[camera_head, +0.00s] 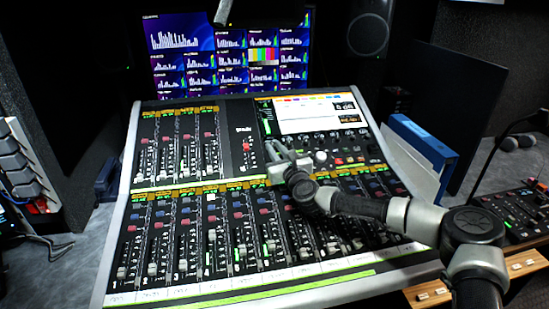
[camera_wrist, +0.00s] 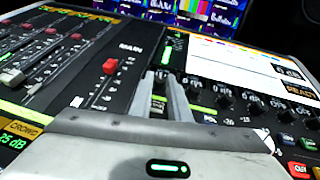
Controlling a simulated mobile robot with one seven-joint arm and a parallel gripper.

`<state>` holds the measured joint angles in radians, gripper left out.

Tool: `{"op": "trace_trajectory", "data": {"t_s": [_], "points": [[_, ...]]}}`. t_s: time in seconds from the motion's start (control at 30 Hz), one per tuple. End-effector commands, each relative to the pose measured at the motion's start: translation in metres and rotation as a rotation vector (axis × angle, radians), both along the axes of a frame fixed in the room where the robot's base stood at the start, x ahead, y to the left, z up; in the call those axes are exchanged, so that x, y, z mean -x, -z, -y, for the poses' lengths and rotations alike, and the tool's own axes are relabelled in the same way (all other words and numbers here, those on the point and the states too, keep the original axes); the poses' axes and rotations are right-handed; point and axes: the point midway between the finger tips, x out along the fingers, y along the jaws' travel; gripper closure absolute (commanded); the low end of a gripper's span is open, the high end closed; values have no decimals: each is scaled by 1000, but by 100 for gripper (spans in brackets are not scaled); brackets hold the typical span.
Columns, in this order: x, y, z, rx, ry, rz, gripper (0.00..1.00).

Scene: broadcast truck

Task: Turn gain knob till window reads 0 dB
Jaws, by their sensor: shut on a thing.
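The mixing console (camera_head: 118,236) fills the middle of the head view. My gripper (camera_head: 281,150) reaches down onto the knob row below its bright screen. In the wrist view my gripper (camera_wrist: 162,88) has its two fingers closed around the gain knob (camera_wrist: 160,86), a dark knob mostly hidden between them. The readout window (camera_head: 344,106) is at the screen's right edge and seems to read 0 dB, with a smaller line under it. In the wrist view the window (camera_wrist: 287,71) is slanted, and its first digit is hard to make out; READY shows below.
Other dark knobs (camera_wrist: 253,104) continue rightward in the row. A red fader (camera_wrist: 110,66) stands left of my fingers. Monitors (camera_head: 230,50) rise behind the console, a blue binder (camera_head: 424,150) stands at right, and a second panel (camera_head: 510,215) lies beyond my arm.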

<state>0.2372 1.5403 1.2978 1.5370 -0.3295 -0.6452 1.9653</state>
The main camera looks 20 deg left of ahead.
Motion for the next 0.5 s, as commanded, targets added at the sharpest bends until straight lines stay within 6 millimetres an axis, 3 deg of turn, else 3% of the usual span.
{"op": "trace_trajectory", "data": {"t_s": [0.03, 0.1, 0.5], "points": [[-2, 11, 3, 11, -29, 10, 100], [-3, 11, 4, 30, -83, 22, 100], [-10, 0, 8, 137, -381, 85, 100]]}}
